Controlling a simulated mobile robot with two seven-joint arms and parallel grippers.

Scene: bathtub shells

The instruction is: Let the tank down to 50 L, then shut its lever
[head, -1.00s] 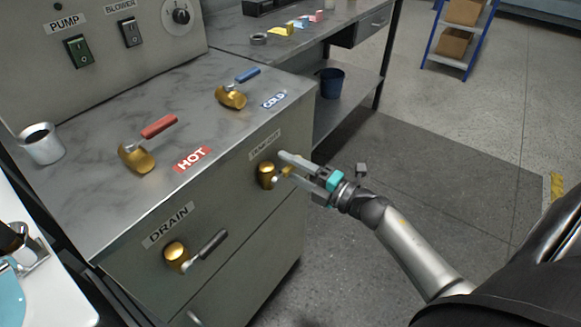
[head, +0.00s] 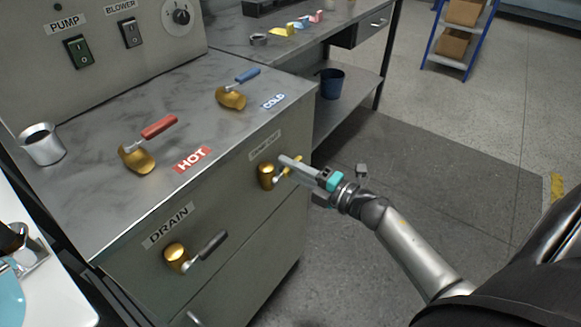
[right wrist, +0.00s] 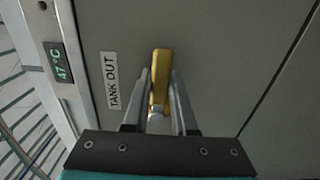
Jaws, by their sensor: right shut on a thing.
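The TANK OUT valve has a brass body (head: 267,175) on the front of the grey cabinet, with a short yellow lever (right wrist: 161,75). My right gripper (head: 291,164) is at this lever. In the right wrist view, the yellow lever lies between the two fingers, and the gripper is shut on it. The TANK OUT label (right wrist: 110,80) is left of the lever there. The fingers partly hide the lever in the head view. No litre reading of the tank is in view. My left gripper is not in view.
The DRAIN valve with a dark lever (head: 208,246) sits lower left on the same front. Red HOT (head: 158,127) and blue COLD (head: 247,75) levers are on the cabinet top. A display (right wrist: 62,62) reads 47 °C.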

